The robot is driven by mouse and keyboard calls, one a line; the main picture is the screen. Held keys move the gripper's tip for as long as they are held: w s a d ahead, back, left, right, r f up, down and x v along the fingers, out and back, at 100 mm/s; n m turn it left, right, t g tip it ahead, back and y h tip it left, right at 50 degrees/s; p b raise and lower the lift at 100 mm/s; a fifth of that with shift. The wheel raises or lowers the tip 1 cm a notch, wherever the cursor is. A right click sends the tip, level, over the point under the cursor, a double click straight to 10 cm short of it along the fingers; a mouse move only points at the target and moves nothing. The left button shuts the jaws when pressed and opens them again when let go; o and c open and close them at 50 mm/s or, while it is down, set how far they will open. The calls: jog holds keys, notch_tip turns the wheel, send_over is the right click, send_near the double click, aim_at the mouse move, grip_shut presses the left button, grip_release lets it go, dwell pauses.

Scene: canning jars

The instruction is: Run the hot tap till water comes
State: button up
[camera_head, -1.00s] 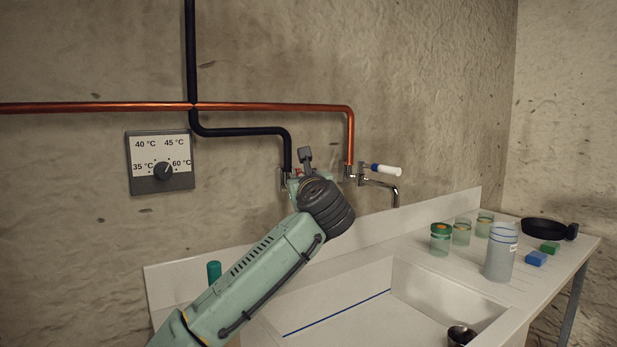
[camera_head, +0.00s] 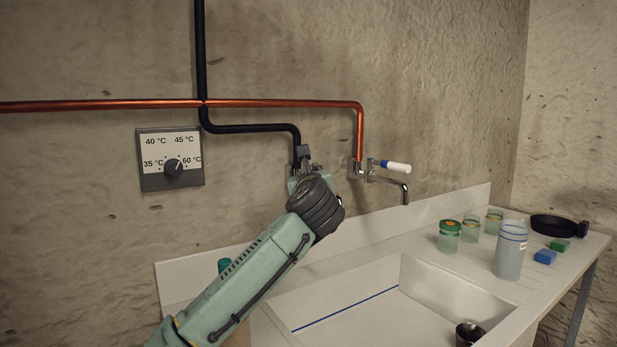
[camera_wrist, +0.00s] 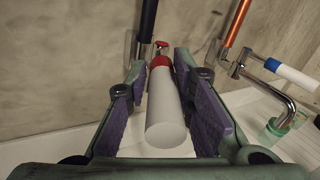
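A tap with a red collar (camera_wrist: 160,62) sits at the end of the black pipe in the wrist view. Its white handle (camera_wrist: 166,115) points toward the camera between my fingers. My gripper (camera_wrist: 165,110) is open, with a purple pad on each side of the handle and a visible gap on the left. In the head view my gripper (camera_head: 304,168) is in front of the black pipe's end, and my wrist hides the red-collared tap. A second tap (camera_head: 385,176) with a blue collar and white handle hangs under the copper pipe. No water shows from its spout; the other spout is hidden.
The sink (camera_head: 420,270) lies below, with a dark metal cup (camera_head: 467,334) in it. Jars (camera_head: 449,236), a tall container (camera_head: 510,250), blue and green blocks and a black pan (camera_head: 553,226) stand on the right. A temperature dial (camera_head: 172,168) is on the wall left.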

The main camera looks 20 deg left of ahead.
jog(key=shift+o, duration=1.3)
jog(key=shift+d, duration=0.1)
jog(key=shift+s, duration=0.1)
jog(key=v, duration=1.1)
jog(key=shift+s+d, duration=0.2)
jog(key=shift+s, duration=0.15)
jog(key=shift+c, duration=0.3)
